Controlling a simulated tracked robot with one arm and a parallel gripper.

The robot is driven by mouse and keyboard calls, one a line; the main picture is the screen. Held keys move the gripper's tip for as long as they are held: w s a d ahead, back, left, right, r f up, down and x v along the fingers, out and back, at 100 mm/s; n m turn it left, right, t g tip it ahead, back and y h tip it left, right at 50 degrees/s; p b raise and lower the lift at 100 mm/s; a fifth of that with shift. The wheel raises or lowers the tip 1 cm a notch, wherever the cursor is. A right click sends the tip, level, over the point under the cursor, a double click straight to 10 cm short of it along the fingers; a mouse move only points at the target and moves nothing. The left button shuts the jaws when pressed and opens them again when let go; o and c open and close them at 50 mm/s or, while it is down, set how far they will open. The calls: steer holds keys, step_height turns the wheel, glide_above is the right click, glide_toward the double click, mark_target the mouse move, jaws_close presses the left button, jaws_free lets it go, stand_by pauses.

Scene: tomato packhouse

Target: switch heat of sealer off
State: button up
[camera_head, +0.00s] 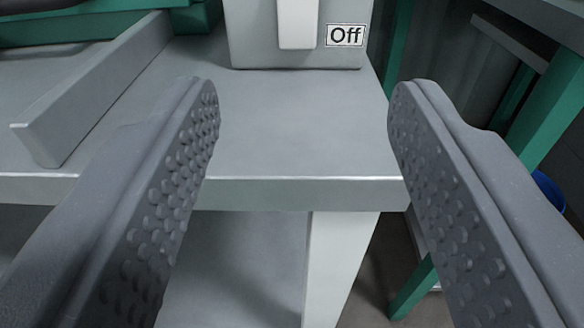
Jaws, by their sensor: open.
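A grey box (260,45), which looks like the sealer's switch box, stands on the bench at the top of the view; its upper part is cut off. The lever's upper end is out of view. My gripper (302,95) is open and empty, its two dark studded fingers spread wide in front of the box, apart from the lever.
The grey bench top (290,140) is clear before the box. A raised metal rail (95,90) runs along its left side. Green frames (545,110) stand at right, with a blue object (548,190) low behind them.

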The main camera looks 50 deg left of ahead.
steer(key=shift+s+d+r+b, duration=0.1)
steer(key=shift+s+d+b, duration=0.05)
steer(key=shift+s+b, duration=0.15)
stand_by(0.4)
steer(key=w+d+r+m+t+h, duration=0.2)
steer(key=w+d+r+h, duration=0.3)
steer(key=d, duration=0.3)
steer(key=w+d+r+m+t+h, duration=0.1)
steer(key=w+d+r+m+h, duration=0.2)
steer(key=d+r, duration=0.55)
steer(key=d+r+m+t+h, duration=0.1)
steer(key=d+r+h, duration=0.2)
steer(key=d+r, duration=0.4)
steer(key=s+d+r+m+h, duration=0.1)
steer(key=s+d+r+m, duration=0.1)
steer(key=s+r, duration=0.6)
steer(key=s+d+r+m+h, duration=0.1)
steer(key=s+d+r+m, duration=0.1)
steer(key=s+r, duration=0.55)
step_height(320, 180, up, 16)
steer(key=w+p, duration=0.2)
steer(key=p, duration=1.3)
steer(key=shift+w+a+r, duration=0.2)
steer(key=shift+w+r, duration=0.05)
